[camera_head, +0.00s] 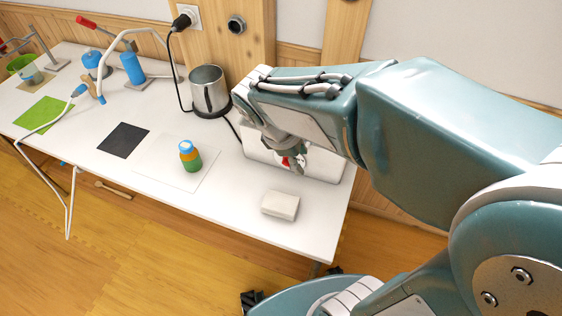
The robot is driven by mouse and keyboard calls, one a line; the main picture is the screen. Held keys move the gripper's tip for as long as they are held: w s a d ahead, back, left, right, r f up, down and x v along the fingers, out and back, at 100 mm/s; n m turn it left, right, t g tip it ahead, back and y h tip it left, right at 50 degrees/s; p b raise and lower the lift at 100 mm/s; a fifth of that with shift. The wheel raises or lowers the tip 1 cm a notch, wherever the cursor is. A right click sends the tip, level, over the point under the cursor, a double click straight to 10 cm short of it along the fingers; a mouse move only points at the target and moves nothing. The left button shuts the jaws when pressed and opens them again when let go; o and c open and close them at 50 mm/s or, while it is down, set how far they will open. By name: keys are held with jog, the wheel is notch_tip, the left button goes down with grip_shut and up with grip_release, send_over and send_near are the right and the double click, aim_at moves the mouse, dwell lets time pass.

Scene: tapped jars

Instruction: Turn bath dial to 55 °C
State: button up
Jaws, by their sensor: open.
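A white box-shaped unit (326,166), which looks like the bath, stands at the right end of the white table, partly hidden behind my arm. A small red part (285,162) shows at its front, right by my fingers; it may belong to the dial, but its scale and setting cannot be read. My gripper (293,166) points down in front of the unit, open, with its fingers small and partly hidden by my wrist. I cannot tell whether the fingers touch the dial or stand just off it.
A jar (190,157) with blue, orange and green bands stands on a white sheet (150,160). A white block (280,205) lies near the table's front edge. A steel kettle (209,92) is corded to a wall socket (187,17). Dark (123,139) and green (44,115) mats lie left.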

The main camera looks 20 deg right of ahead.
jog(key=w+a+f+n+g+h, duration=0.1)
jog(key=w+a+f+n+h, duration=0.3)
jog(key=w+f+n, duration=0.5)
jog(key=n+t+h, duration=0.4)
jog(key=n+h, duration=0.1)
jog(key=n, duration=0.8)
send_near(288, 163)
jog(key=x, duration=0.4)
jog(key=f+x, duration=0.1)
jog(key=x, duration=0.3)
jog(key=shift+c, duration=0.3)
grip_shut()
